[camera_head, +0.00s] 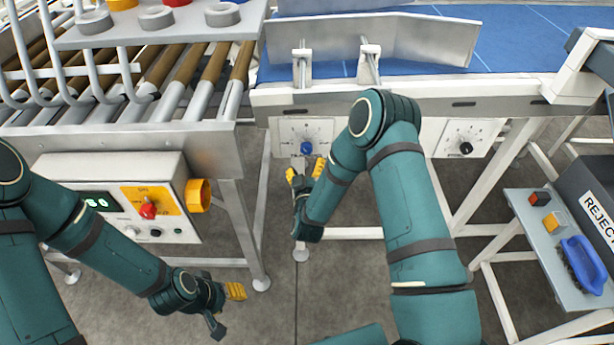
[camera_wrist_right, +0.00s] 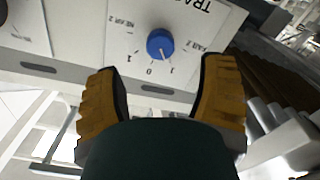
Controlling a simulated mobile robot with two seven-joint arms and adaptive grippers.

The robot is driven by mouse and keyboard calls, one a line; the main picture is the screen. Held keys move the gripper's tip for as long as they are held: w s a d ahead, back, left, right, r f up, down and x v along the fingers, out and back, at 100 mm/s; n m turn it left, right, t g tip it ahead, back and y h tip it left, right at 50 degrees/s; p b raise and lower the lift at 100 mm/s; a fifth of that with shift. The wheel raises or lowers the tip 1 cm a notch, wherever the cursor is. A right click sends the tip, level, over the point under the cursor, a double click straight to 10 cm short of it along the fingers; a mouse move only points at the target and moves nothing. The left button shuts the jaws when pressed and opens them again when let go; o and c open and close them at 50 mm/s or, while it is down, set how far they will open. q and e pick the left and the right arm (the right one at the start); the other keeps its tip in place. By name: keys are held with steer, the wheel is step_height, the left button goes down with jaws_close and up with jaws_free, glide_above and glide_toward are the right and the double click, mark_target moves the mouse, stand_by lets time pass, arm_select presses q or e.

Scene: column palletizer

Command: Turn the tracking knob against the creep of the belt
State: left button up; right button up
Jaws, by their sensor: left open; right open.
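The blue tracking knob (camera_head: 306,148) sits on a white dial plate (camera_head: 318,128) on the front of the belt frame. In the right wrist view the knob (camera_wrist_right: 160,44) shows on its plate with printed scale marks 1, 0, 1 and part of a label. My right gripper (camera_head: 305,172) is open just below and in front of the knob. Its yellow fingers (camera_wrist_right: 160,95) are spread wide, with the knob beyond them and apart from both. My left gripper (camera_head: 228,304) hangs low at the left over the floor, away from the panels. The blue belt (camera_head: 520,38) runs behind.
A second dial plate with a black knob (camera_head: 466,148) is right of my right arm. A control box (camera_head: 115,165) with a red knob and yellow button stands left, below the rollers (camera_head: 180,90). Metal legs flank open floor.

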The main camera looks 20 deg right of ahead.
steer(key=v, duration=0.3)
steer(key=shift+s, duration=0.35)
steer(key=shift+a+f, duration=0.1)
steer(key=s+a+f+m+g+y, duration=0.3)
steer(key=s+a+f+g+y, duration=0.2)
steer(key=s+f+g+y, duration=0.5)
steer(key=s+a+r+g+h, duration=0.1)
steer(key=s+g, duration=0.4)
steer(key=s, duration=0.8)
steer(key=shift+s+a+m+g, duration=0.35)
steer(key=shift+a+m+g, duration=0.05)
steer(key=c, duration=0.4)
steer(key=shift+d, duration=0.1)
